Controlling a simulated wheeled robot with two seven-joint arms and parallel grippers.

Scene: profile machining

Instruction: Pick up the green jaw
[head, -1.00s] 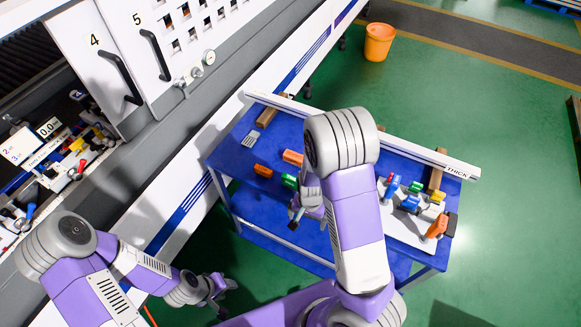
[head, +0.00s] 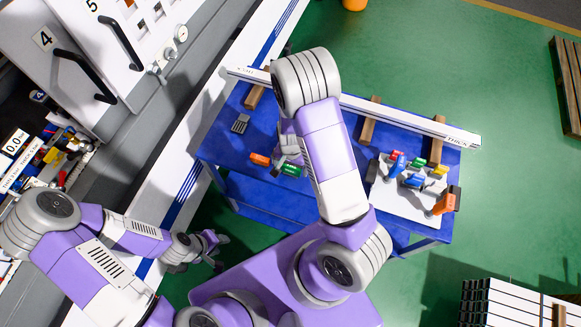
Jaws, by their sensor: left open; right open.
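A green jaw (head: 290,170) lies on the blue table near its front left edge, partly covered by my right gripper. My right gripper (head: 287,156) is open, just above and behind the green jaw. The arm hides part of its fingers, and I cannot tell whether they touch the jaw. Another small green piece (head: 420,162) sits on the white board at the right. My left gripper (head: 215,246) is open and empty, low and left of the table, away from the jaws.
An orange jaw (head: 260,159) lies left of the green one. A grey slotted block (head: 241,123) is behind it. A long white profile (head: 400,118) lies on wooden blocks along the table's back. A white board (head: 405,203) holds several coloured clamps. The machine (head: 150,95) stands at the left.

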